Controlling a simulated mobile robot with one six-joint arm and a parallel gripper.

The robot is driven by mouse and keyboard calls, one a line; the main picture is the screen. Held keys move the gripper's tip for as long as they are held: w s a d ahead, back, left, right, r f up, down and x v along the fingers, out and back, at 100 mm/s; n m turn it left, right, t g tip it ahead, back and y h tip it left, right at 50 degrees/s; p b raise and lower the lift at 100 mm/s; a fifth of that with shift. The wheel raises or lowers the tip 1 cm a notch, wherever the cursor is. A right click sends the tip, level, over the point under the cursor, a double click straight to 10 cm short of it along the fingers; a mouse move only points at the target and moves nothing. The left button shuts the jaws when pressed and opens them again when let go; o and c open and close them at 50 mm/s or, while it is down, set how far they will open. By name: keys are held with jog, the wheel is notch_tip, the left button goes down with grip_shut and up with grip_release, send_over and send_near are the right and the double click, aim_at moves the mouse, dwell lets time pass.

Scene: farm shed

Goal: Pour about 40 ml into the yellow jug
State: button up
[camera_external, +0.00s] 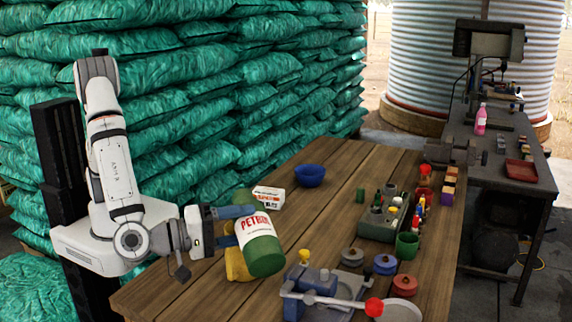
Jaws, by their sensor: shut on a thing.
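My gripper (233,220) is shut on a green bottle (264,258) with a white and red label. The bottle is held tilted at the near left part of the wooden table. The yellow jug (236,266) is beside and partly behind the bottle, below my gripper. The bottle and gripper hide much of the jug, including most of its rim. I cannot tell where the bottle's mouth is, whether any liquid flows, or how much is in the jug.
A white box (269,196) and a blue bowl (310,175) stand behind the bottle. A clamp-like device with a red knob (374,307) is at the near edge. A green tray (382,228), a green cup (407,245) and several weights stand right. The table's middle is clear.

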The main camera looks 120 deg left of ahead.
aim_at(238, 201)
jog(key=shift+r, duration=0.15)
jog(key=shift+s+a+r+m+p, duration=0.15)
jog(key=shift+r+m+p, duration=0.1)
jog(key=shift+m+p, duration=0.6)
jog(key=shift+s+a+f+m, duration=0.1)
jog(key=shift+a+f+m, duration=0.05)
jog(key=shift+f+m, duration=0.45)
jog(key=m+p, duration=0.2)
jog(key=p, duration=0.1)
jog(key=s+a+r+m+p, duration=0.1)
jog(key=m, duration=0.1)
jog(key=shift+w+d+f+m, duration=0.15)
jog(key=shift+f+m, duration=0.4)
jog(key=shift+m, duration=0.1)
jog(key=m+p, duration=0.2)
jog(key=shift+w+d+r+p, duration=0.1)
jog(key=shift+w+d+p, duration=0.15)
jog(key=shift+w+p, duration=0.05)
jog(key=shift+m+p, duration=1)
jog(key=shift+m, duration=1)
notch_tip(238, 201, up, 5)
jog(key=p, duration=0.5)
jog(key=shift+r, duration=0.1)
